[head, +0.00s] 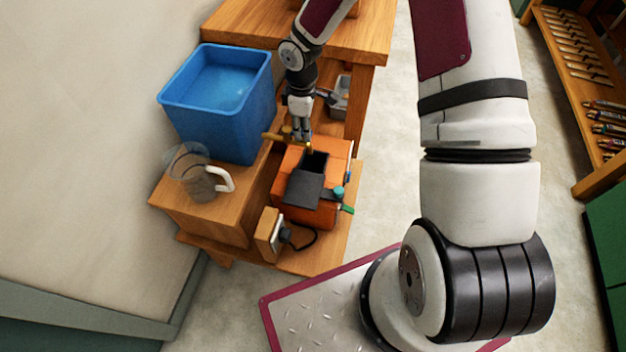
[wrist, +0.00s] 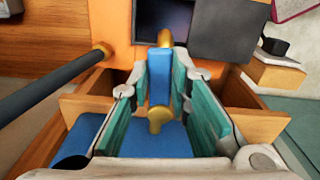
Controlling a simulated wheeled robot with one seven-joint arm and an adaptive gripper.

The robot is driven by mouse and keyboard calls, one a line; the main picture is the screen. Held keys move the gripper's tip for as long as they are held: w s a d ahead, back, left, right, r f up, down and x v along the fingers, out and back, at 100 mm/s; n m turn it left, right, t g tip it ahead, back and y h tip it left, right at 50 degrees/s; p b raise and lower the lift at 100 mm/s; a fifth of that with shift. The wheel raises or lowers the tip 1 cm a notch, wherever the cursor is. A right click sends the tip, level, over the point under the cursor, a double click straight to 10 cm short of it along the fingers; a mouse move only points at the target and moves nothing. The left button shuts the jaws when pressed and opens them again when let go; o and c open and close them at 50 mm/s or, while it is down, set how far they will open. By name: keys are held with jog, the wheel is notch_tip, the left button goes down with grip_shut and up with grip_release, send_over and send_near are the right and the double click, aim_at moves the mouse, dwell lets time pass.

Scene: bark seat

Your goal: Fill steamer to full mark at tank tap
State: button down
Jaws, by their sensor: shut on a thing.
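The orange steamer (head: 309,210) sits on the low wooden shelf, with a dark square opening (head: 315,161) and a dark grey lid (head: 304,188) folded toward the front. Its orange face (wrist: 117,40) and lid (wrist: 226,35) show at the top of the wrist view. The blue tank (head: 213,125) stands on the wooden stand behind it. My gripper (head: 302,136) is beside the tank's lower right, above the steamer's back edge. In the wrist view its teal-padded fingers are shut on a blue tap lever (wrist: 158,78) with brass parts. Water level and full mark are hidden.
A clear jug with a white handle (head: 222,179) stands at the stand's front. A wooden block with a white fitting (head: 269,234) and black cord sits before the steamer. A dark rod (wrist: 48,86) crosses the wrist view's left. Open floor (head: 388,180) lies to the right.

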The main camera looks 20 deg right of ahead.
jog(key=w+n, duration=0.1)
jog(key=n, duration=0.3)
jog(key=w+n, duration=0.2)
jog(key=n, duration=0.1)
jog(key=w+n+b, duration=0.1)
jog(key=n, duration=0.3)
jog(key=shift+w+r+n, duration=0.1)
jog(key=shift+w+n, duration=0.2)
jog(key=shift+w, duration=0.05)
jog(key=shift+w+d, duration=0.1)
jog(key=shift+d, duration=0.1)
dwell(6.3)
